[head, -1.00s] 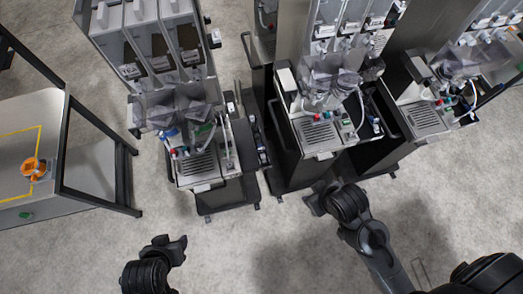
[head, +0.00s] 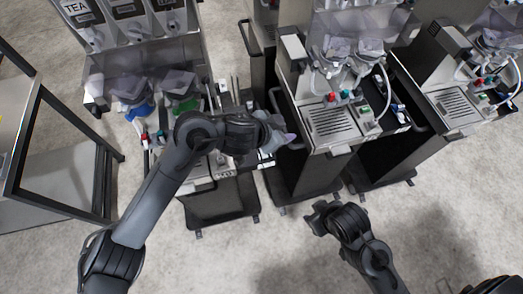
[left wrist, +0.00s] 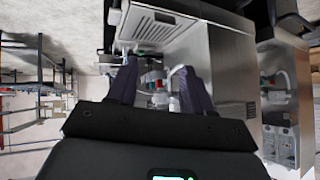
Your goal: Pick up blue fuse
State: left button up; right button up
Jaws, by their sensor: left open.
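I cannot make out a blue fuse for certain in either view. A small blue part (head: 397,108) shows at the right side of the middle dispenser, too small to identify. My left gripper (head: 281,138) is over the gap between the left and middle dispensers, its fingers pointing right. In the left wrist view its two fingers (left wrist: 157,88) are spread apart, with nothing held between them. Small red and white parts of a machine show beyond the fingers. My right gripper (head: 318,217) is low over the floor in front of the middle dispenser; its fingers are not clear.
The left dispenser (head: 215,205) is partly covered by my left arm. The middle dispenser (head: 333,123) has a drip grille and clear hoppers with tubes. Another dispenser (head: 455,103) stands at the right. A black-framed table (head: 55,160) is at the left. The front floor is clear.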

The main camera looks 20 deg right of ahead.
pick_arm(q)
jog(key=w+a+f+y+b, duration=0.1)
jog(key=w+f+b, duration=0.1)
jog(key=f, duration=0.1)
jog(key=w+a+f+y+b, duration=0.2)
jog(key=f, duration=0.1)
jog(key=w+a+f+g+y+b, duration=0.1)
jog(key=w+a+f+b, duration=0.1)
jog(key=f, duration=0.1)
jog(key=shift+w+a+f+y+b, duration=0.1)
jog(key=shift+a+f+y+b, duration=0.1)
jog(key=shift+y+b, duration=0.2)
jog(key=shift+b+x, duration=0.3)
jog(key=shift+x, duration=2.15)
pick_arm(e)
notch_tip(320, 180, down, 9)
jog(key=shift+a+f, duration=0.1)
jog(key=shift+a, duration=0.05)
pick_arm(q)
grip_shut()
